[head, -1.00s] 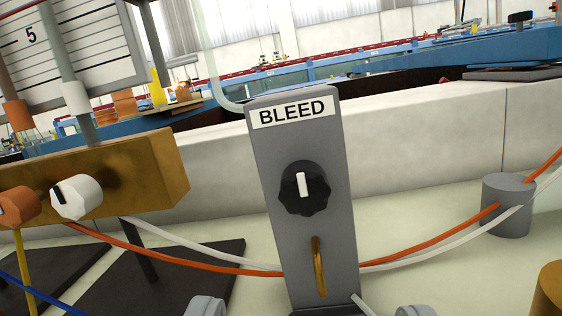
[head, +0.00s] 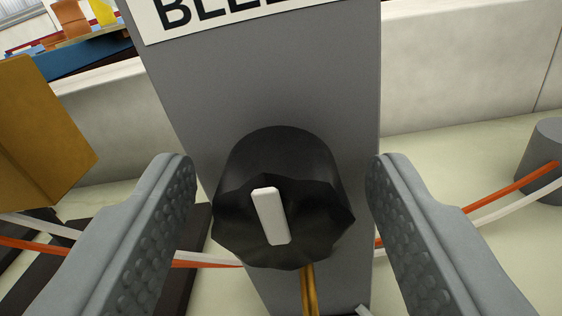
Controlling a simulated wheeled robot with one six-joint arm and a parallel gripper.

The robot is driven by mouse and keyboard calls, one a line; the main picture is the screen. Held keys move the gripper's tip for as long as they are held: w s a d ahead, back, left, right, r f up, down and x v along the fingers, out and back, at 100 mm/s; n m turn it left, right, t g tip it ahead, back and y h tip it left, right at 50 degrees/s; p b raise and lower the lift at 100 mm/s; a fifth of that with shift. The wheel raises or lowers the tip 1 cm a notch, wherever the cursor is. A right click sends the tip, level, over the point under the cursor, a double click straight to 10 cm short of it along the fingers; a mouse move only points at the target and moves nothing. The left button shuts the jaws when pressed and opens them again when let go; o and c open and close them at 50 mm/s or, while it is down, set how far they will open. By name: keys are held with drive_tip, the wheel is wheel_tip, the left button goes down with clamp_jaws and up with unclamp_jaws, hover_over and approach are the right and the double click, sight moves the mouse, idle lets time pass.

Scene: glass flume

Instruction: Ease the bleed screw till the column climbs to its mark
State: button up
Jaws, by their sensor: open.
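The bleed screw is a black lobed knob (head: 290,160) with a white pointer bar (head: 270,216) on its face, in the middle of the head view. The bar is near upright, its top leaning a little left. The knob sits on a grey post (head: 270,75) under a white label (head: 235,14), cut off by the top edge. My gripper (head: 282,190) is open, one finger on each side of the knob. A gap shows between each finger and the knob, so I see no contact. The column and its mark are out of view.
A brass pin (head: 308,290) stands below the knob. Orange and white tubes pass the post and run to a grey cylinder (head: 545,160) at right. A brass block (head: 38,130) is at left. A pale wall (head: 455,75) runs behind.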

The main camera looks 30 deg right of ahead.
drive_tip(key=c, duration=1)
drive_tip(key=shift+n, duration=1.9)
drive_tip(key=o, duration=1)
drive_tip(key=v, duration=1.7)
